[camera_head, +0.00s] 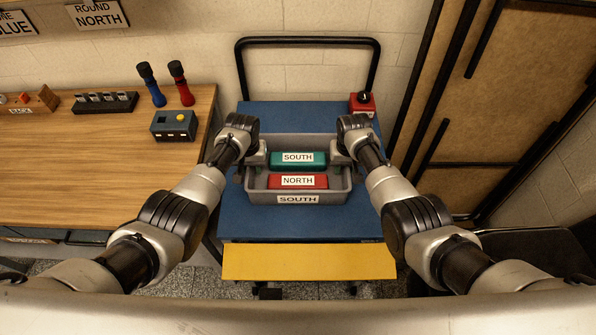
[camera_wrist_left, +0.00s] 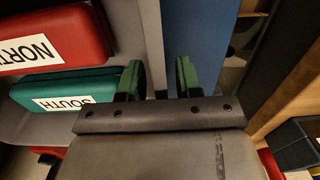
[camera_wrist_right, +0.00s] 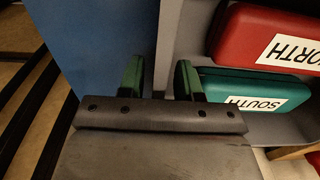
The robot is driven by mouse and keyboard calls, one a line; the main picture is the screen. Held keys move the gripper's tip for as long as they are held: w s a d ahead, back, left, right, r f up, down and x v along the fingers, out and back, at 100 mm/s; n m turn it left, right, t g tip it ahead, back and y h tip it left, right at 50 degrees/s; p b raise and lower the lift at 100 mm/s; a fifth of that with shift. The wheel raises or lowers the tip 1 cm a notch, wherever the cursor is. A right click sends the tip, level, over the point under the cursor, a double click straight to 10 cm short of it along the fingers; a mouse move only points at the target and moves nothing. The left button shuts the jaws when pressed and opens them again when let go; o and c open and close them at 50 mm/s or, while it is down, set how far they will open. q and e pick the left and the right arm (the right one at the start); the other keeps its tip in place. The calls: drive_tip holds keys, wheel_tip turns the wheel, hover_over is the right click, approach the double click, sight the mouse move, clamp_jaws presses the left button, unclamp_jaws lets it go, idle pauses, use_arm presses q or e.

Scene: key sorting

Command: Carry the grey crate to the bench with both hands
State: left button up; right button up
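The grey crate (camera_head: 335,197), labelled SOUTH, sits level on a blue cart deck (camera_head: 300,222). Inside it lie a teal case (camera_head: 325,164) labelled SOUTH and a red case (camera_head: 262,181) labelled NORTH. My left gripper (camera_head: 250,160) is at the crate's left wall; in the left wrist view its fingers (camera_wrist_left: 158,80) stand either side of that wall (camera_wrist_left: 151,40), with a gap showing. My right gripper (camera_head: 346,158) is at the right wall; in the right wrist view its fingers (camera_wrist_right: 160,80) straddle that wall (camera_wrist_right: 166,45), also apart. The wooden bench (camera_head: 90,160) stands to the left.
The bench's front area is clear.

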use_arm(q)
clamp_jaws()
use_arm(e)
clamp_jaws()
use_arm(q)
drive_tip(key=shift+r, duration=0.1)
use_arm(e)
drive_tip(key=shift+r, duration=0.15)
